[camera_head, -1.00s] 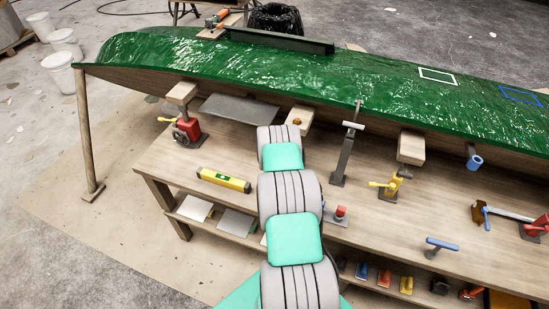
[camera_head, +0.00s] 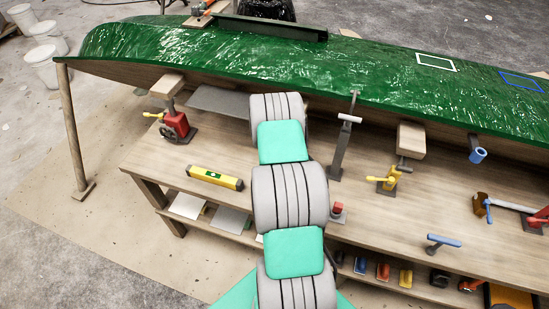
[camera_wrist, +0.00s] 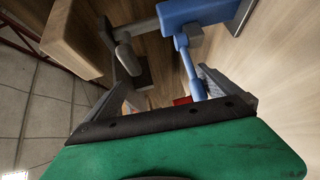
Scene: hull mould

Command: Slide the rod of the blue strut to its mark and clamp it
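In the wrist view a blue block (camera_wrist: 196,12) with a thin blue lever (camera_wrist: 187,66) hanging from it shows above my gripper; it appears to be part of the blue strut. My gripper (camera_wrist: 165,88) is open, its fingers spread wide. The lever's lower end lies close to the right finger and apart from the left; I cannot tell whether it touches. A grey bar with a rounded grey end (camera_wrist: 126,55) is near the left finger. In the head view my arm hides my gripper and this strut. The rod's mark is not discernible.
The green hull (camera_head: 250,65) overhangs the bench (camera_head: 240,200). Around my arm stand a red clamp (camera_head: 178,127), a grey post (camera_head: 341,150), a yellow clamp (camera_head: 388,180) and a red-topped piece (camera_head: 337,212). A yellow level (camera_head: 214,177) lies left. A wooden block (camera_wrist: 72,38) is near the left finger.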

